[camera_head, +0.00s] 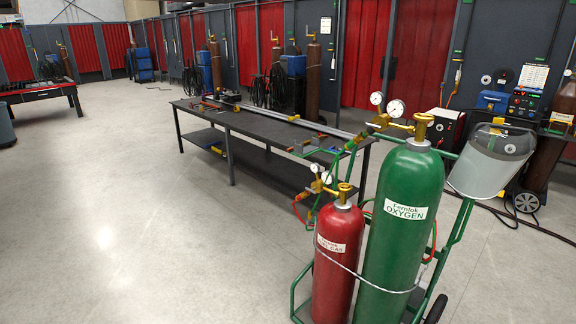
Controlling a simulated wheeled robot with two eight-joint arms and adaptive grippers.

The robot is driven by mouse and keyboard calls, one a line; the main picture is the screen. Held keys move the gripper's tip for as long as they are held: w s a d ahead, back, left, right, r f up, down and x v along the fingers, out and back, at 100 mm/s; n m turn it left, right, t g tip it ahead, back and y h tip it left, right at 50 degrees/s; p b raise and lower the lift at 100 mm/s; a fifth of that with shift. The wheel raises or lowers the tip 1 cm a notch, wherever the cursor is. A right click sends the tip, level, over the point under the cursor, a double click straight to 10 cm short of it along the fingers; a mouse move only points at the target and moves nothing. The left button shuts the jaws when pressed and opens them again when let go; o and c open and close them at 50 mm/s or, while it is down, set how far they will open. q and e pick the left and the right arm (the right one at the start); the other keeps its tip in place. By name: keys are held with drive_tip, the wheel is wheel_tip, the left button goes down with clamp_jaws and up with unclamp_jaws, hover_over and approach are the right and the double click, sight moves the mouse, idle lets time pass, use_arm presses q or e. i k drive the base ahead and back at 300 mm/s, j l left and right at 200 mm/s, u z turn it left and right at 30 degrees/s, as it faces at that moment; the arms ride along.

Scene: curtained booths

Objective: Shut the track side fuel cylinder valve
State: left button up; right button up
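The red fuel gas cylinder (338,270) stands upright at the lower middle right, strapped on a green cart. Its brass valve (343,193) sits on top, with a regulator and two small gauges (320,174) at its left. Whether the valve is open or shut cannot be told. A taller green oxygen cylinder (401,240) stands beside it on the right, with its own brass valve (422,126) and two gauges (386,103). Neither of my grippers is in view.
A dark work table (265,127) with tools stands behind the cart. A welding helmet (492,160) hangs at the cart's right. Hoses run around the cylinders and over the floor at right. The floor (130,220) at left is clear.

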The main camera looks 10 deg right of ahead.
sight(344, 188)
drive_tip(key=i+u, duration=0.35)
drive_tip(key=i, duration=0.9)
drive_tip(key=i+j+z, duration=0.1)
drive_tip(key=i+z, duration=0.3)
drive_tip(key=i+j+z, duration=0.2)
drive_tip(key=i+z, duration=0.2)
